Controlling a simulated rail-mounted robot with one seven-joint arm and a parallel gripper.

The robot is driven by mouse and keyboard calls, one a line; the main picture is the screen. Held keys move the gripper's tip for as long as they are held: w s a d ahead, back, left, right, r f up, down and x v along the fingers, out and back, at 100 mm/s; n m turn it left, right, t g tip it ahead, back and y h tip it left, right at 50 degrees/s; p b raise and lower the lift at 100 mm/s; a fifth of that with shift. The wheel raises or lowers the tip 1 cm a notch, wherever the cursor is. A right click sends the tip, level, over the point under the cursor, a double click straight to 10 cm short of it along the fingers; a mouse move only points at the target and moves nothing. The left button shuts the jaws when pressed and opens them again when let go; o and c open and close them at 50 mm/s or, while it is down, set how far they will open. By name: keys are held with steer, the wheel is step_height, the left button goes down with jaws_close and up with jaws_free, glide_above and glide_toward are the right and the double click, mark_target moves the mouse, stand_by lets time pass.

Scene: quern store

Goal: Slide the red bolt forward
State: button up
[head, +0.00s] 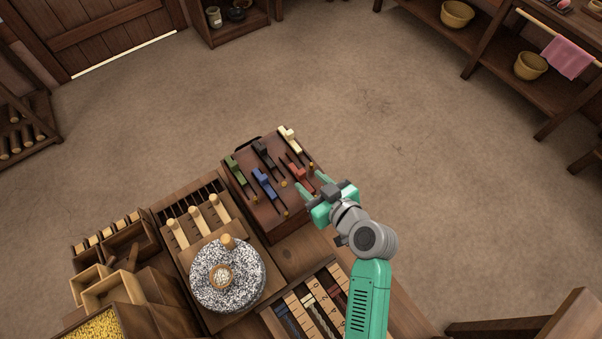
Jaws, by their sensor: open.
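The red bolt (297,171) sits in a slot on the top of a dark reddish-brown box (285,222), toward the box's right side. My gripper (312,189) is open, with its green fingers over the right edge of the box, close to the near end of the red bolt. I cannot tell whether a finger touches the bolt. The same box top also carries a blue bolt (264,179), a green bolt (234,167), a black bolt (264,149) and a cream bolt (289,138).
Small brass-coloured pegs stand near the bolts. A speckled quern stone (205,280) with a wooden handle lies left of the box. Wooden bins (112,290) and a tray of numbered strips (307,300) are nearby. The floor (330,80) beyond the box is clear.

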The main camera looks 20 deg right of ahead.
mark_target(303, 175)
steer(key=b+x, duration=0.1)
steer(key=x, duration=0.4)
steer(key=shift+w, duration=0.2)
